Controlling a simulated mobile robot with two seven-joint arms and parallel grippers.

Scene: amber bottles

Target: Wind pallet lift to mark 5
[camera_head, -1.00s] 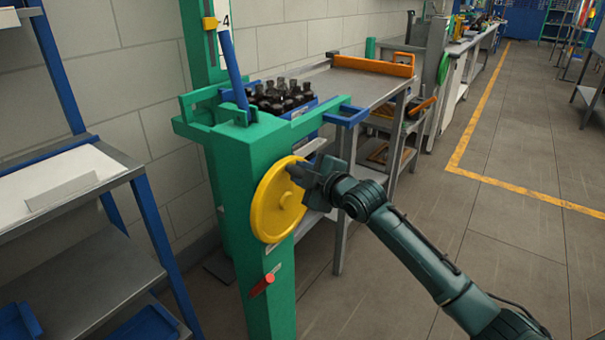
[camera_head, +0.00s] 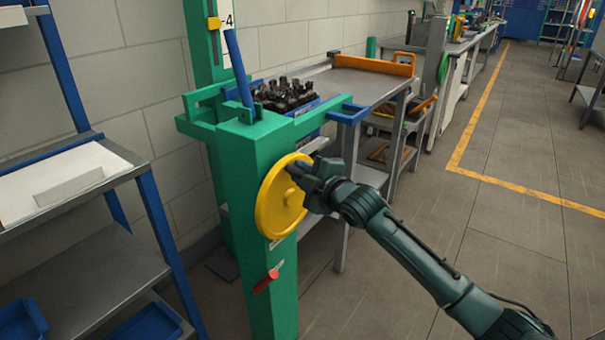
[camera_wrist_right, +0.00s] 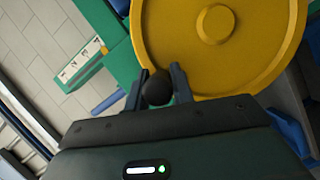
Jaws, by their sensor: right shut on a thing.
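The green lift post (camera_head: 268,155) stands left of centre with a yellow handwheel (camera_head: 276,215) on its side. My right gripper (camera_head: 300,174) is at the wheel's upper right rim. In the right wrist view its fingers (camera_wrist_right: 158,88) are shut on a dark round knob (camera_wrist_right: 157,90) in front of the yellow wheel (camera_wrist_right: 165,40). A yellow pointer (camera_head: 214,23) sits level with the mark 4 on the white scale (camera_head: 228,20). Dark bottles (camera_head: 285,95) stand closely packed in a blue crate (camera_head: 308,108) behind the post. My left gripper is out of view.
A red-handled lever (camera_head: 266,281) sticks out below the wheel. A grey table (camera_head: 365,85) with an orange bar stands behind the lift. A shelf rack (camera_head: 75,250) is at the left. The floor (camera_head: 500,230) at the right is clear.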

